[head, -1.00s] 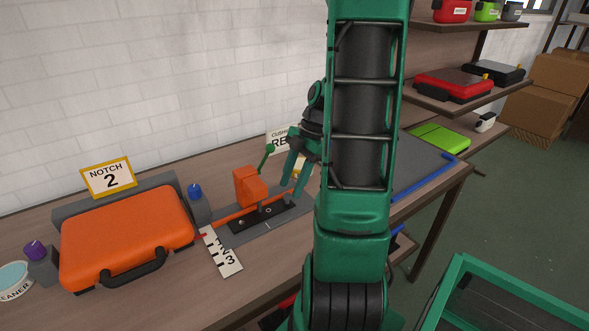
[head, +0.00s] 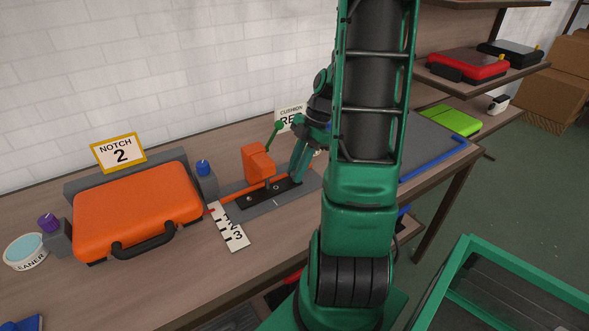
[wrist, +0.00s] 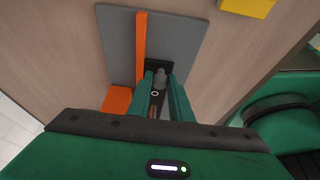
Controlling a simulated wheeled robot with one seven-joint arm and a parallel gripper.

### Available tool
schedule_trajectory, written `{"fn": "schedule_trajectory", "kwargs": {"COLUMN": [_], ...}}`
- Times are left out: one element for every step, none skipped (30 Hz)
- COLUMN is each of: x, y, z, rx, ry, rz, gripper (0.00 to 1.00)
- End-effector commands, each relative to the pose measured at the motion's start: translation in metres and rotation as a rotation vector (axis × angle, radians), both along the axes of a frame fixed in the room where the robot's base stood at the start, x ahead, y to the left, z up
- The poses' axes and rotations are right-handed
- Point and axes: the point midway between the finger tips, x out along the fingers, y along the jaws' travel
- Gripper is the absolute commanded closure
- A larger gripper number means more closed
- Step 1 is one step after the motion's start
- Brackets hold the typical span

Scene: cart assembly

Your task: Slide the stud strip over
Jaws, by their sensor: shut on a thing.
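The black stud strip (head: 262,194) lies on a grey plate (head: 302,192) on the bench, with small round studs along it. An orange clamp block (head: 258,163) with a green lever (head: 274,132) stands over it, beside an orange rail. My gripper (head: 297,177) is down at the strip's right end. In the wrist view my gripper (wrist: 164,92) is shut around a grey upright stud (wrist: 160,79) at the end of the black strip (wrist: 154,67). The fingers hide part of the strip.
An orange case (head: 137,211) lies at the left, under a sign reading NOTCH 2 (head: 119,152). A blue knob (head: 203,167) on a grey block stands between case and plate. A CUSHION sign (head: 290,116) is behind my gripper. A yellow block (wrist: 247,7) shows in the wrist view.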

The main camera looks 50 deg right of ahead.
Motion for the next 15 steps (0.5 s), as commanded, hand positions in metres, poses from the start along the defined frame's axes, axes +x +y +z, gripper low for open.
{"fn": "schedule_trajectory", "kwargs": {"x": [0.000,0.000,0.000,0.000,0.000,0.001,0.001,0.001,0.002,0.002,0.002,0.003,0.003,0.003,0.003], "y": [0.001,0.001,0.003,0.004,0.005,0.007,0.009,0.011,0.013,0.015,0.017,0.019,0.021,0.022,0.024], "z": [0.000,0.000,0.000,0.000,0.000,0.000,0.000,0.000,0.000,0.000,0.000,0.000,0.000,0.000,-0.001], "rx": [0.000,0.000,0.000,0.000,0.001,0.001,0.001,0.000,0.000,0.000,0.000,-0.001,-0.001,-0.001,-0.001], "ry": [0.000,0.000,0.000,0.001,0.000,0.000,0.000,0.001,0.000,0.000,0.000,0.000,0.001,0.001,0.001], "rz": [0.001,0.001,0.001,0.001,0.001,0.001,0.001,0.001,0.000,0.000,0.000,0.000,-0.001,-0.001,-0.001], "gripper": [1.00,1.00,1.00,1.00,1.00,1.00,1.00,1.00,1.00,1.00,1.00,1.00,1.00,1.00,1.00]}}
